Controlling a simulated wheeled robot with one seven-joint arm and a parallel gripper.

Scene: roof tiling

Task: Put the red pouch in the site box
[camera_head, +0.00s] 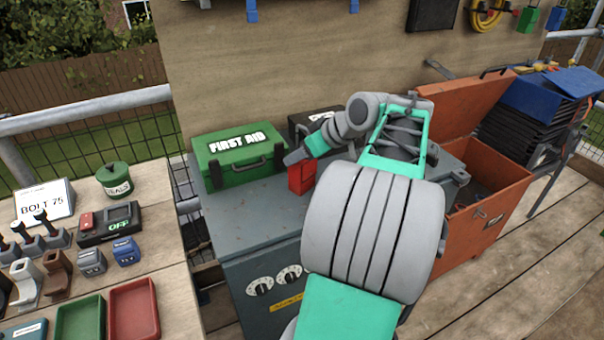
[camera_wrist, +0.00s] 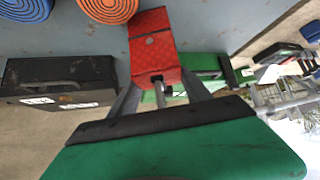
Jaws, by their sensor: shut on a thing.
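The red pouch (camera_head: 301,178) is held upright at the tip of my gripper (camera_head: 297,157), over the grey cabinet top beside the green first aid box. I cannot tell whether its lower end touches the cabinet top. In the wrist view the pouch (camera_wrist: 153,45) sits between the two fingers of my gripper (camera_wrist: 160,84), which are shut on its near end. The orange site box (camera_head: 511,188) stands on the deck to the right with its lid raised. Part of its inside shows, but my arm hides its left side.
The green first aid box (camera_head: 240,158) and a black case (camera_head: 316,120) stand on the grey cabinet (camera_head: 240,222). Black crates (camera_head: 517,125) stand right of the site box. A wooden bench (camera_head: 170,200) with trays and tools is at the left.

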